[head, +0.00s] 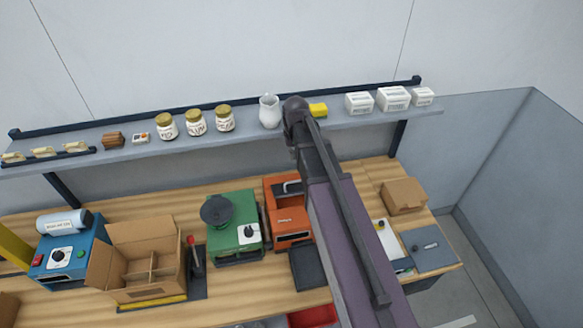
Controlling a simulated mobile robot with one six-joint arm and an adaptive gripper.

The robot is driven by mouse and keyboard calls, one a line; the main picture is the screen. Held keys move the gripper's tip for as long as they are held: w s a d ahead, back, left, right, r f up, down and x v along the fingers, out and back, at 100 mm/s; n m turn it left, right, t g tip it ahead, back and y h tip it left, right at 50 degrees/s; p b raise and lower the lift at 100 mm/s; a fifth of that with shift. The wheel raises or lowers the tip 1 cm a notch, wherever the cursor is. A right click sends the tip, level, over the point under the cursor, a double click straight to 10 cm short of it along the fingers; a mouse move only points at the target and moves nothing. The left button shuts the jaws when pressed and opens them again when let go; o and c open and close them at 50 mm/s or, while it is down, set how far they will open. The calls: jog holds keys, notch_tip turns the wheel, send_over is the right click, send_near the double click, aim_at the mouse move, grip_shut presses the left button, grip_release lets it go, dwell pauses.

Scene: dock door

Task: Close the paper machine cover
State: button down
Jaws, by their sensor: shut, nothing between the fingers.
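The orange machine (291,224) stands on the wooden bench, left of my arm, and may be the paper machine; its lettering is too small to read. Its rear part is an orange frame around a dark recess with a light grey bar. I cannot tell from this view whether that part is a raised cover. My arm crosses in front of its right side and hides some of it. My gripper is not clearly seen; only dark arm links show, rising from the bottom edge to the shelf's height.
The bench holds a blue machine (70,255) with a roll, an open carton (140,240), a green machine (234,237) with a dark disc, and a small brown box (404,195). A shelf (350,123) above carries jars, a white pitcher (269,111) and white boxes.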

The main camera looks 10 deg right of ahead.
jog(key=shift+f, duration=0.15)
jog(key=b, duration=1)
send_over(293, 188)
jog(key=f, duration=0.9)
jog(key=shift+w+f, duration=0.3)
jog(key=shift+f, duration=0.05)
jog(key=shift+s+d+f, duration=0.1)
jog(key=shift+s+f+t+b, duration=0.25)
jog(key=shift+s+t+b, duration=0.2)
jog(key=shift+t, duration=0.05)
